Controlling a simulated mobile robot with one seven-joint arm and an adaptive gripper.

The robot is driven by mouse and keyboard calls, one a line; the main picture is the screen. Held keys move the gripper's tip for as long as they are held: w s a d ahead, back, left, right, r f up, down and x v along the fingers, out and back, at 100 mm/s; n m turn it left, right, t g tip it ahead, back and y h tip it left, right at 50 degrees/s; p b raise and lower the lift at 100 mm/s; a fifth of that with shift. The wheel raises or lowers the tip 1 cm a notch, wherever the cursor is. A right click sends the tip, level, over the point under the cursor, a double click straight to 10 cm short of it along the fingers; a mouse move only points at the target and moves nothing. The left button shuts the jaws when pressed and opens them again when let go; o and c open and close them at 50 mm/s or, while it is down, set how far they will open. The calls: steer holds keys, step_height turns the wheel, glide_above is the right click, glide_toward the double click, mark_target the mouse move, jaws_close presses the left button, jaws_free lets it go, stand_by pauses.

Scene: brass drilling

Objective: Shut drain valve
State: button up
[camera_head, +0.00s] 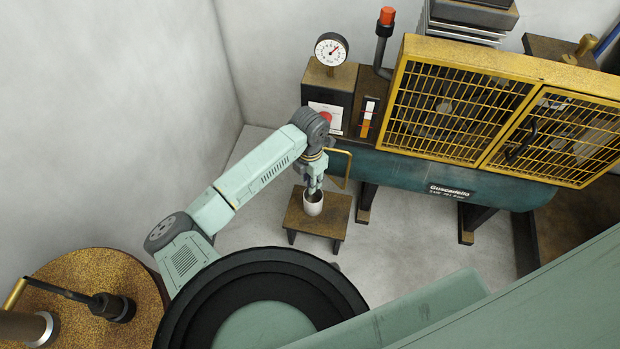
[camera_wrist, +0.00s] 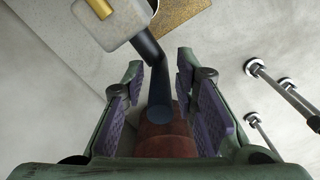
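In the head view my gripper (camera_head: 315,188) points down at the rim of a pale cup (camera_head: 313,206) on a small brown stool (camera_head: 319,224). In the wrist view my gripper (camera_wrist: 158,72) has its two purple-padded fingers apart, one on each side. A dark pipe (camera_wrist: 158,75) and a reddish-brown cylinder (camera_wrist: 165,140) lie between them. I cannot tell whether the pads touch the cylinder. A yellow bent bar (camera_head: 347,168) is beside my wrist, below the machine's control box. I cannot make out the drain valve for certain.
The green tank (camera_head: 400,172) with a yellow cage (camera_head: 450,110) stands right of my arm. A gauge (camera_head: 331,49) tops the control box (camera_head: 330,85). Dark tank legs (camera_head: 466,225) stand right of the stool. The floor (camera_head: 400,240) between is clear. A round brown drum (camera_head: 90,275) is front left.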

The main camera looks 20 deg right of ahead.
jaws_close()
stand_by(0.6)
